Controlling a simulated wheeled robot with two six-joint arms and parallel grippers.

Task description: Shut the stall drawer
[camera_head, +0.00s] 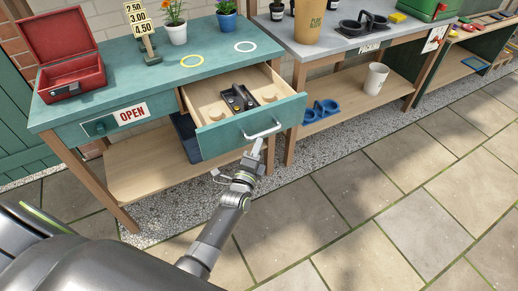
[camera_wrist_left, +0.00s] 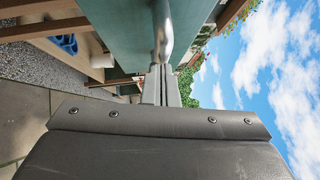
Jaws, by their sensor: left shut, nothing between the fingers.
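The stall drawer (camera_head: 249,126) is pulled well out from the teal stall table (camera_head: 108,106). Its front is teal with a silver bar handle (camera_head: 262,131). Inside the drawer lie a black holder and round tan pieces. My left gripper (camera_head: 257,146) is shut with nothing between its fingers, its tips at the underside of the handle. In the left wrist view the shut fingers (camera_wrist_left: 160,75) end close to the handle (camera_wrist_left: 163,35) and the drawer front (camera_wrist_left: 125,30); I cannot tell whether they touch. My right gripper is not in view.
On the table stand a red open box (camera_head: 70,62), a price sign (camera_head: 139,22), potted flowers (camera_head: 177,32) and two rings. A grey table (camera_head: 330,45) with a beige cup stands to the right. The paved floor (camera_head: 380,220) in front is clear.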

